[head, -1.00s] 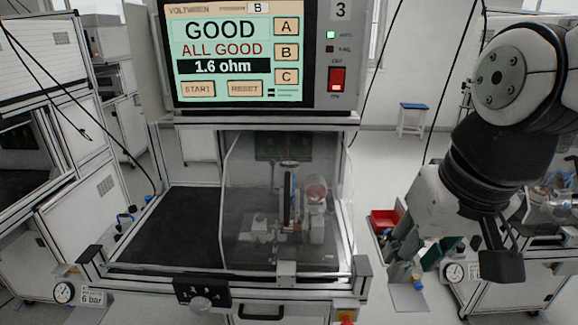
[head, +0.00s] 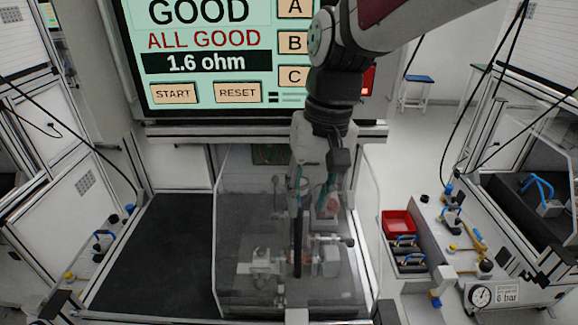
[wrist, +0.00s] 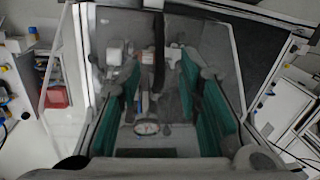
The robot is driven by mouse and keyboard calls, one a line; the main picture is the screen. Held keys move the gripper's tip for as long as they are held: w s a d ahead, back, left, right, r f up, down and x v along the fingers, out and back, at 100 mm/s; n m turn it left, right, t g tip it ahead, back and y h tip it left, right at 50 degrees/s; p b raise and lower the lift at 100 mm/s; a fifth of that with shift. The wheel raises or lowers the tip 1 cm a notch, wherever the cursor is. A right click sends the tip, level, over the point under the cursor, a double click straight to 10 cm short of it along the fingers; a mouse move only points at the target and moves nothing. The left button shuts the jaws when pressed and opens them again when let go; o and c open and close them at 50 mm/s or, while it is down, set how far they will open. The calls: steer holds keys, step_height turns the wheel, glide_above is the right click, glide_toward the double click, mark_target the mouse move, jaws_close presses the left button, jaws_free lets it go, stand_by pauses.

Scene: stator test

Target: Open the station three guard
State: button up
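The guard (head: 232,235) is a clear box-like cover over the right part of the station's bench. It appears closed, and the test fixture (head: 262,262) shows through it. A small pale block (head: 296,315), possibly its handle, sits at the guard's front edge, partly cut off by the picture's bottom. My gripper (head: 317,192) hangs over the guard, pointing down; contact cannot be told. In the wrist view my gripper (wrist: 163,108) has its two teal fingers spread wide with nothing held between them. The guard's clear panel (wrist: 215,45) also shows there, with the fixture beneath.
The screen (head: 205,60) behind reads GOOD, ALL GOOD, 1.6 ohm. Dark bare bench (head: 150,255) lies left of the guard. At right are a red bin (head: 397,223) and a pressure gauge (head: 480,295). Floor shows between the neighbouring stations.

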mark_target(299, 244)
steer(key=f, duration=0.4)
steer(key=a+f, duration=0.1)
steer(key=f, duration=0.7)
steer(key=shift+s+a+f, duration=0.15)
steer(key=shift+a+f, duration=0.1)
steer(key=shift+f, duration=0.1)
jaws_close()
